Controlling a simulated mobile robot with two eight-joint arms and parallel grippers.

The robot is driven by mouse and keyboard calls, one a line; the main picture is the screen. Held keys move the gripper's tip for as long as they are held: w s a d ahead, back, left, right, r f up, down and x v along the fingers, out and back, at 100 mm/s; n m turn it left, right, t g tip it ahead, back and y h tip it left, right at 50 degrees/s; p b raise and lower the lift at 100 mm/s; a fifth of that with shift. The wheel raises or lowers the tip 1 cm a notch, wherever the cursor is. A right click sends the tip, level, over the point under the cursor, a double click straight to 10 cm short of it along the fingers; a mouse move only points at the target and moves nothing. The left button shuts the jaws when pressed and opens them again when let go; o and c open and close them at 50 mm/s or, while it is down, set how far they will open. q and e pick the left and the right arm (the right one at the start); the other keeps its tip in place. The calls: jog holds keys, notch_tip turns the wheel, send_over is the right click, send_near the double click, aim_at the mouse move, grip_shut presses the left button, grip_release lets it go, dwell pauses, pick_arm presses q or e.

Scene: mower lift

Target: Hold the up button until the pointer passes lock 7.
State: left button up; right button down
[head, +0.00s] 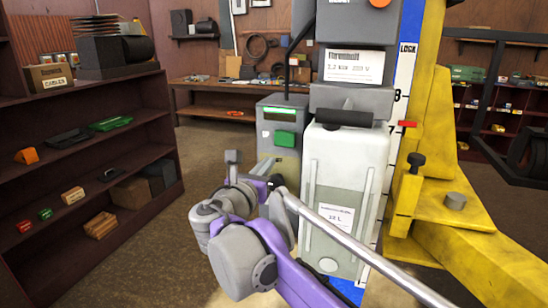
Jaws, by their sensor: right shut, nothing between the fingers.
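The grey control box (264,150) stands left of the lift post, with a large green button (285,139) on its front. It carries no readable up label. My right gripper (233,157) is shut and empty, left of and below the green button in the picture, apart from it. The red pointer (408,123) sits at the scale strip (405,72) on the post, near the 7 mark and below the 8. My left gripper is out of view.
A pale tank (342,180) stands right of the control box, and a grey bar (370,247) crosses in front of it. The yellow lift frame (440,165) fills the right. A dark shelf (90,165) stands left, with open floor between.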

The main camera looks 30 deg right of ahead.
jog(key=shift+v, duration=2)
